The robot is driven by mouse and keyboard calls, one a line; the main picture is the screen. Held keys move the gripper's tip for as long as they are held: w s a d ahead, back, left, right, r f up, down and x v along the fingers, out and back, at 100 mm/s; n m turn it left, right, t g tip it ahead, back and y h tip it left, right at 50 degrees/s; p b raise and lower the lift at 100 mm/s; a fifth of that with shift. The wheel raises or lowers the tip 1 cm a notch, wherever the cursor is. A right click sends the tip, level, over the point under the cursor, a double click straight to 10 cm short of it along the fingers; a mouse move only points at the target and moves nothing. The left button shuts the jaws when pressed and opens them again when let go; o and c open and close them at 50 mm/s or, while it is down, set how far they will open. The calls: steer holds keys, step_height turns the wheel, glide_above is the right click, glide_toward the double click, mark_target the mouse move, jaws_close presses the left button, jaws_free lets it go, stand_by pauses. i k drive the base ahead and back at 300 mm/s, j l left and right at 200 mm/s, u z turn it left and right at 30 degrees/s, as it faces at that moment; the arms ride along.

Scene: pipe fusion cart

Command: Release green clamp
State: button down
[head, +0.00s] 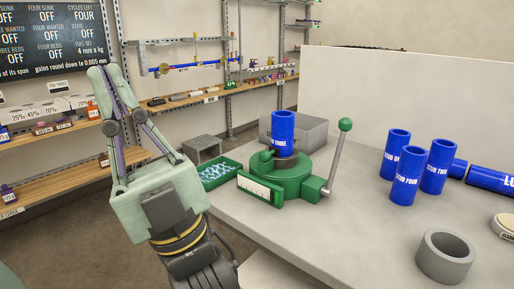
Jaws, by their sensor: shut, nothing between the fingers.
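The green clamp (293,183) stands on the grey bench top, a round body with a pale scale plate on its front left. Its lever (335,158) rises from the right side, tilted slightly right, with a green ball knob (345,124) on top. A blue stud marked STUD THREE (283,130) stands upright in the clamp. I cannot tell from here how tightly the clamp grips it. My gripper (103,72) is at the left, pointing up, shut and empty, well apart from the clamp and its lever.
Several blue studs (438,166) stand or lie at the right of the bench (340,225). A grey ring (446,256) sits at the front right. A green tray (219,172) and grey blocks lie beside and behind the clamp. Shelves (60,184) line the wall behind my gripper.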

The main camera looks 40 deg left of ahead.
mark_target(264, 156)
steer(key=j+z, duration=0.2)
steer(key=j, duration=0.25)
steer(key=j+z, duration=0.25)
steer(key=j, duration=0.25)
steer(key=k+j+z, duration=0.2)
steer(key=j, duration=0.25)
steer(key=j+z, duration=0.25)
steer(key=j, duration=0.2)
steer(key=k+j+z, duration=0.2)
steer(key=j, duration=0.25)
steer(key=i, duration=0.1)
